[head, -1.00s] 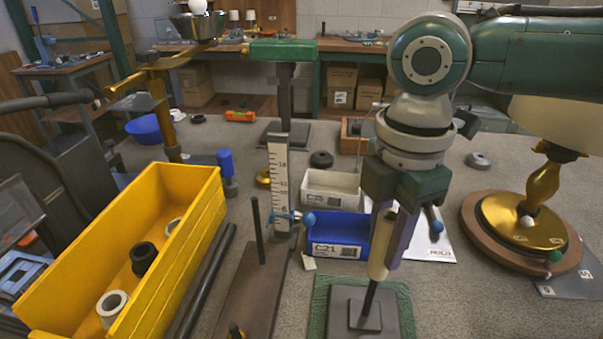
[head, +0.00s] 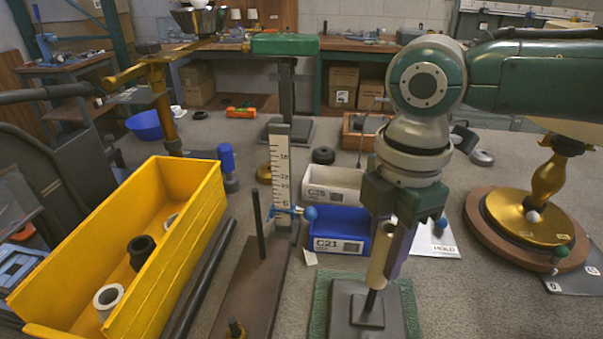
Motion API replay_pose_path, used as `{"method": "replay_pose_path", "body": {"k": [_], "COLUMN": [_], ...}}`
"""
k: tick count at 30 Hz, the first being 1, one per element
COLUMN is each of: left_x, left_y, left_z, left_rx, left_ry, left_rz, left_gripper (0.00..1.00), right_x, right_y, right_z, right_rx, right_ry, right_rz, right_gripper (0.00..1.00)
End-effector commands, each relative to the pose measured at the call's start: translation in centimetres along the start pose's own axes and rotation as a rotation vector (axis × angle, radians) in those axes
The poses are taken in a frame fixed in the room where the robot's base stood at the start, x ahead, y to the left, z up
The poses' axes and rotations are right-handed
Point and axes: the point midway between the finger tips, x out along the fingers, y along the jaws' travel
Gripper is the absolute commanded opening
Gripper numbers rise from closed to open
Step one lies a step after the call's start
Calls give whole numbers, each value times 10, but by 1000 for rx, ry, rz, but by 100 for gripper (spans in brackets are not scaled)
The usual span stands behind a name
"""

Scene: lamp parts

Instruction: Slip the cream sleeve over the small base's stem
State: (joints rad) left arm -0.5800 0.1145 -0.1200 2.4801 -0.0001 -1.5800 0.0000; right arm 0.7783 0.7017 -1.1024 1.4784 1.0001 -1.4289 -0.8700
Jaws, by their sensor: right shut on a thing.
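My right gripper (head: 391,260) points down and is shut on the cream sleeve (head: 379,264). A small dark hole shows in the sleeve's side. The small base (head: 352,326) is a dark grey square plate with a raised block, lying on a green mat (head: 318,310). Its dark stem (head: 371,299) rises from the block, and only a short length shows below the sleeve. The sleeve's lower end appears to be around the stem, slightly above the block. The stem's upper part is hidden. My left gripper is not in view.
A blue bin (head: 340,243) and a white bin (head: 330,189) stand behind the mat. A brown board (head: 240,310) with an upright rod and a ruler (head: 280,180) stand to the left. A yellow tray (head: 205,215) holds rings. A brass lamp base (head: 530,215) stands right.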

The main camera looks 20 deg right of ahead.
Motion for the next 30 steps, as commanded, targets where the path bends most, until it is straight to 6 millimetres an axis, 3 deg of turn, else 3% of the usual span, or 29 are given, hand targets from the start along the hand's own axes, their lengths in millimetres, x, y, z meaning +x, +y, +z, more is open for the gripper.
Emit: {"method": "replay_pose_path", "body": {"k": [9, 23, 30], "left_x": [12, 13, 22], "left_y": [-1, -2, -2], "left_z": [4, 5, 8], "left_rx": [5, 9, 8], "left_ry": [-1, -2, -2], "left_rz": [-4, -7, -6], "left_gripper": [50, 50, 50], "right_x": [21, 24, 37], "right_y": [0, 0, 0], "right_z": [0, 0, 0], "right_rx": [0, -1, -1], "right_ry": [0, 0, 0], "right_rz": [0, 0, 0], "right_gripper": [0, 0, 0]}}
